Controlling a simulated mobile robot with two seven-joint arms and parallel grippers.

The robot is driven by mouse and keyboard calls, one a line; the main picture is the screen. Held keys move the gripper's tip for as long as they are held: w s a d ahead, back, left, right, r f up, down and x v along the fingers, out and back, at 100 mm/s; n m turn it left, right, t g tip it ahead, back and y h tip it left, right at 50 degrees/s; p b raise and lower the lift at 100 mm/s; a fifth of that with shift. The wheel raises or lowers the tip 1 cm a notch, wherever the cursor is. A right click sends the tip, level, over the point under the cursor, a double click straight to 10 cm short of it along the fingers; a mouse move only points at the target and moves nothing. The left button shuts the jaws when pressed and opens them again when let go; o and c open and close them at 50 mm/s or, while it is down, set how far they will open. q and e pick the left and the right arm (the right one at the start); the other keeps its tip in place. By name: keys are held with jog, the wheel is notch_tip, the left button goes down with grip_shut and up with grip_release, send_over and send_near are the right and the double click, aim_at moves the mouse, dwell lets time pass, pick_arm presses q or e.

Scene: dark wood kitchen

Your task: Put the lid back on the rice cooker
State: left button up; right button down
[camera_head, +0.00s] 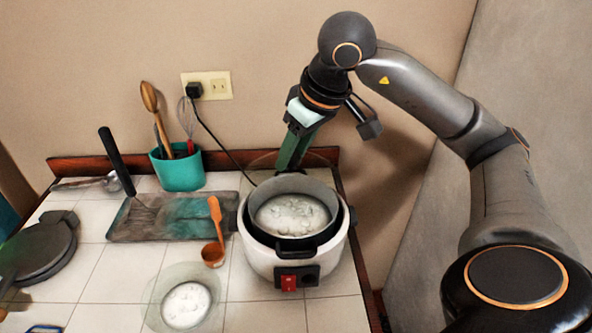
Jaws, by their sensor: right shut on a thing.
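The white rice cooker (262,262) stands near the table's right edge, open at the top. Its dark inner pot shows whitish contents with a bumpy surface. My right gripper (289,163) reaches down behind the cooker's back rim, with green fingers pointing down. It is shut on a clear round lid (320,160), which shows only as a faint outline behind the cooker. The lid's lower part is hidden by the cooker, and I cannot tell whether it touches the table or the wall. My left gripper is not in view.
A glass dish (155,302) with white contents stands in front. An orange-handled scoop (213,252) lies left of the cooker, beside a dark tray (190,222). A teal utensil holder (180,172) is at the back; a black round appliance (35,252) is far left. A cord runs to the outlet.

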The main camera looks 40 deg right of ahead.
aim_at(296, 169)
jog(key=shift+w+d+f+b, duration=0.1)
jog(key=shift+d+f+b, duration=0.1)
jog(key=shift+f, duration=0.75)
jog(key=shift+d+f+b, duration=0.15)
jog(key=shift+f+b, duration=0.05)
jog(key=shift+f, duration=0.7)
jog(key=shift+f+b, duration=0.5)
jog(key=shift+b, duration=0.05)
jog(key=shift+f, duration=0.15)
jog(key=shift+c, duration=2)
grip_release()
jog(key=shift+r, duration=0.2)
